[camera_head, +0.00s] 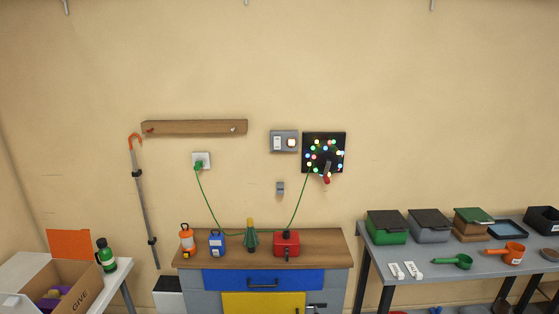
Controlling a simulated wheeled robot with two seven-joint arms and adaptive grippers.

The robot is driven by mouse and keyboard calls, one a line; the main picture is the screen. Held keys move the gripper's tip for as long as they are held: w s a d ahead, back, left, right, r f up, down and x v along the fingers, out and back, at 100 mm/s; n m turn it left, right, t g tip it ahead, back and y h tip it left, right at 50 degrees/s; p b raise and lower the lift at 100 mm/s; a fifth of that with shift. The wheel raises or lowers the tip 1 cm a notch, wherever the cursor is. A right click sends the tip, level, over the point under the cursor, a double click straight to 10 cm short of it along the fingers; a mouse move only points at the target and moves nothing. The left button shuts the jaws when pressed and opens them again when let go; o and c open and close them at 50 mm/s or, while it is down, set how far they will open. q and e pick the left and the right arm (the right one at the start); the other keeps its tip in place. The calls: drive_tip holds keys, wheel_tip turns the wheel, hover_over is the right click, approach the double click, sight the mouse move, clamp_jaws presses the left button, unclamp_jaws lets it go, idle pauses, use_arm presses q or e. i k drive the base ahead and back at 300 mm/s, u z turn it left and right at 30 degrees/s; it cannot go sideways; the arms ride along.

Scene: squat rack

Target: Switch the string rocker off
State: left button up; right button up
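A grey wall plate (284,141) with two light-coloured switch-like parts is on the wall, just left of a black board (311,139). I cannot tell which part is the string rocker, or its position. Coloured string lights (313,156) on the board are lit. A green cord (208,198) runs from a green plug (199,166) in a white wall socket (207,157), down to the workbench top and up towards the board. A small grey box (280,188) is on the wall below the plate. Neither of my grippers is in view.
A wooden-topped workbench (335,255) stands below, with an orange lantern (187,241), a blue container (217,243) and a red box (286,245). A table with bins (386,232) is at right. An open carton (35,278) is at lower left.

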sight(277, 139)
drive_tip(key=z, duration=0.45)
drive_tip(key=i, duration=1)
drive_tip(key=z, duration=0.5)
drive_tip(key=i, duration=1.2)
drive_tip(key=u, duration=0.45)
